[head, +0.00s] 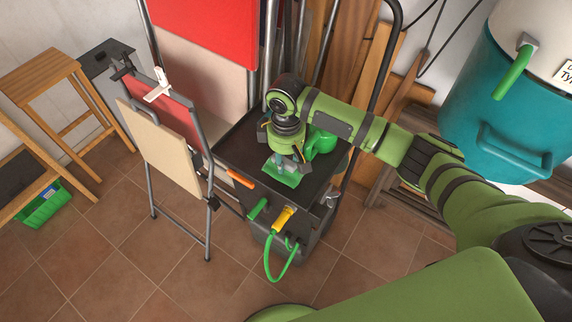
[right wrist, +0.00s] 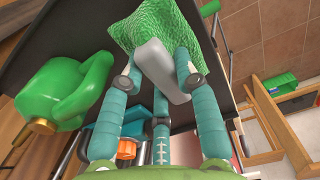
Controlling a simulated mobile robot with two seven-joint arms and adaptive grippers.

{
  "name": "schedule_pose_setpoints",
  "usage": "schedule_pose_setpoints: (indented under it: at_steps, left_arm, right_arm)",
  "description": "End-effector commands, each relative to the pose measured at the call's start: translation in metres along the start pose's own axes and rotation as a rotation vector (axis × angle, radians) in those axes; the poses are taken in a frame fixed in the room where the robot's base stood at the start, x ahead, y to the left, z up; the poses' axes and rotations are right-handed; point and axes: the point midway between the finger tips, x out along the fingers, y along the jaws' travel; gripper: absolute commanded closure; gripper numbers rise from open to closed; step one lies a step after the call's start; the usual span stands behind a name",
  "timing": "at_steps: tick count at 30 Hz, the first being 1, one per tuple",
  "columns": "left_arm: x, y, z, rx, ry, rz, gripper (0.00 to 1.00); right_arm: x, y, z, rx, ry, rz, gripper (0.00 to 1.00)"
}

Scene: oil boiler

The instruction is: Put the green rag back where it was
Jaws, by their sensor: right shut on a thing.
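The green rag (head: 279,178) is a small textured cloth at the top of a black cart (head: 225,148). In the right wrist view the rag (right wrist: 143,25) spreads out at the fingertips. My right gripper (head: 290,162) points down over the cart and is shut on the rag. A smooth grey shape (right wrist: 160,68) lies between the fingers in front of the cloth; I cannot tell what it is. I cannot tell whether the rag touches the cart top. My left gripper is in neither view.
A green can (head: 322,143) with a brass spout stands beside the gripper. An orange-handled tool (head: 240,179), a green handle (head: 258,209) and a yellow nozzle (head: 284,217) are at the cart's front edge. A folding stand (head: 165,152) is left; a teal tank (head: 505,115) is right.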

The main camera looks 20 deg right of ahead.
Motion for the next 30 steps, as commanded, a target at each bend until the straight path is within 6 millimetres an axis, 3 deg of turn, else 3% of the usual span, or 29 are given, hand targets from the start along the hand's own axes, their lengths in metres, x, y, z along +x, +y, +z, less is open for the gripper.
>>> schedule_pose_setpoints:
  at_steps: [6, 17, 18, 20, 30]
  left_arm:
    - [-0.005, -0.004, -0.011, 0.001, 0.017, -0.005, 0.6]
    - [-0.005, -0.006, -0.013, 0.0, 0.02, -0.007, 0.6]
    - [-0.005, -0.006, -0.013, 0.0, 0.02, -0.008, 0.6]
    - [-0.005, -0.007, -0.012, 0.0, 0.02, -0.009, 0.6]
    - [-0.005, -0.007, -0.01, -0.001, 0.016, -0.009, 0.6]
  right_arm:
    - [0.029, -0.001, 0.001, 0.0, -0.003, -0.001, 0.95]
    - [0.034, -0.001, 0.001, 0.0, -0.001, -0.001, 0.95]
    - [0.035, -0.001, 0.001, 0.0, -0.001, 0.0, 0.65]
    - [0.034, 0.0, 0.001, 0.0, -0.001, 0.0, 0.45]
    - [0.033, 0.0, 0.001, 0.0, -0.001, 0.0, 0.45]
